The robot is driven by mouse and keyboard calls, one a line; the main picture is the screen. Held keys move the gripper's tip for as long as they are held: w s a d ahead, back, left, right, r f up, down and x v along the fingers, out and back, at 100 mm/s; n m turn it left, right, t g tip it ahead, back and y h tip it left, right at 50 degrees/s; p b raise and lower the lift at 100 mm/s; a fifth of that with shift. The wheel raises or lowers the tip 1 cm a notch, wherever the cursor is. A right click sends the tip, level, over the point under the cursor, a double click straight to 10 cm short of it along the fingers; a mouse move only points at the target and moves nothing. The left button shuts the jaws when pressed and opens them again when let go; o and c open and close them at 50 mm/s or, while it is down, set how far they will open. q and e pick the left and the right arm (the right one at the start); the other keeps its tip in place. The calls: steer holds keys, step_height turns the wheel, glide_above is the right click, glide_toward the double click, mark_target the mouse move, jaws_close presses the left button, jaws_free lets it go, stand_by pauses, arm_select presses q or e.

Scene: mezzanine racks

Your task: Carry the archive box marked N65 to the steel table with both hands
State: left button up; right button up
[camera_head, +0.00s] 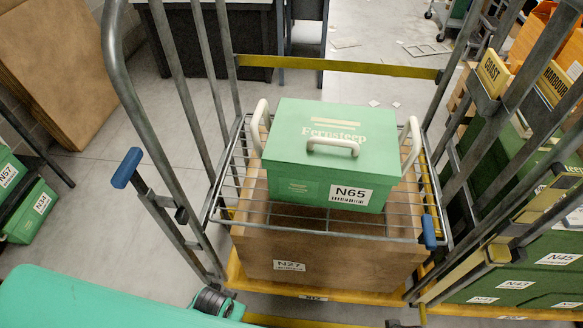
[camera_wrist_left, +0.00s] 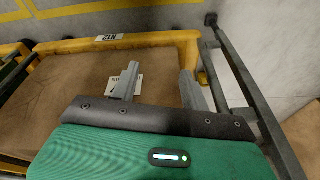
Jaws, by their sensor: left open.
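The green archive box marked N65 (camera_head: 300,187) sits upright on the wire shelf (camera_head: 225,205) of a roll cage in the head view. It has a pale handle on its lid and pale loop handles (camera_head: 260,125) and (camera_head: 411,143) at its sides. My left gripper (camera_wrist_left: 158,82) is open in the left wrist view, with its two grey fingers apart and nothing between them. Below the fingers is a brown carton (camera_wrist_left: 75,88), with the cage's yellow base around it. The green box does not show in the wrist view. My right gripper is not in view.
The brown carton N27 (camera_head: 330,262) stands under the wire shelf. Grey cage posts with blue-ended levers (camera_head: 127,167) flank the box, and a yellow bar (camera_head: 340,67) crosses behind.

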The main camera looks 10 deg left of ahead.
arm_select(q)
steer(key=w+a+r+m+t+y+p, duration=0.1)
steer(key=w+r, duration=0.1)
steer(key=r, duration=0.9)
steer(key=w+a+r+m+t, duration=0.1)
steer(key=w+r+m+t, duration=0.1)
steer(key=r, duration=0.9)
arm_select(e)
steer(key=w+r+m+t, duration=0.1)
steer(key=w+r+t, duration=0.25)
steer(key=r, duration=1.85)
arm_select(q)
steer(key=m+t, duration=1.2)
steer(key=m, duration=1.6)
glide_toward(256, 119)
steer(key=s+f, duration=0.1)
steer(key=s, duration=0.2)
arm_select(e)
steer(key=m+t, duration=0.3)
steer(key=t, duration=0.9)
glide_toward(418, 144)
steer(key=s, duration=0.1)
arm_select(q)
steer(key=shift+w+a+f, duration=0.1)
steer(key=shift+a+f, duration=0.05)
steer(key=shift+a, duration=0.15)
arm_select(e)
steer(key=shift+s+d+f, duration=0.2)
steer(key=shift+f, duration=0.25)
